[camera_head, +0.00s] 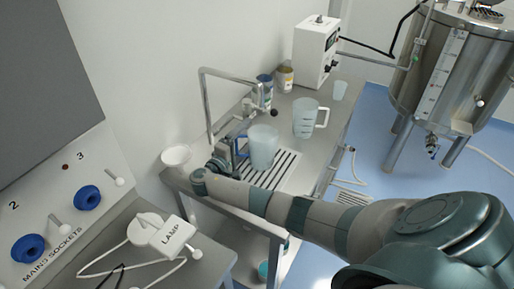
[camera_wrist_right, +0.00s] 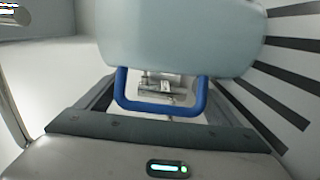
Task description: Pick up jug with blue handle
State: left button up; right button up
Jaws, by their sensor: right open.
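The jug with the blue handle (camera_head: 263,148) stands upright on the slatted drain area of the metal bench in the head view. Its pale translucent body (camera_wrist_right: 180,45) fills the top of the right wrist view. The blue handle (camera_wrist_right: 160,110) points toward my right gripper (camera_head: 232,151). In the right wrist view, the open gripper (camera_wrist_right: 160,92) has one dark finger on each side of the handle. The handle lies between the fingers, and I see no finger closed on it. My left gripper is not in view.
A metal tap (camera_head: 206,100) rises close to my gripper. A white bowl (camera_head: 176,155) sits at the bench's left end. A white box-shaped device (camera_head: 312,52) stands at the back.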

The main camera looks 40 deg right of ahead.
jog(key=shift+c, duration=0.6)
jog(key=c, duration=1.5)
jog(key=shift+r, duration=0.1)
jog(key=shift+d+r+b, duration=0.1)
jog(key=shift+r+b, duration=1.35)
jog(key=shift+r, duration=3.5)
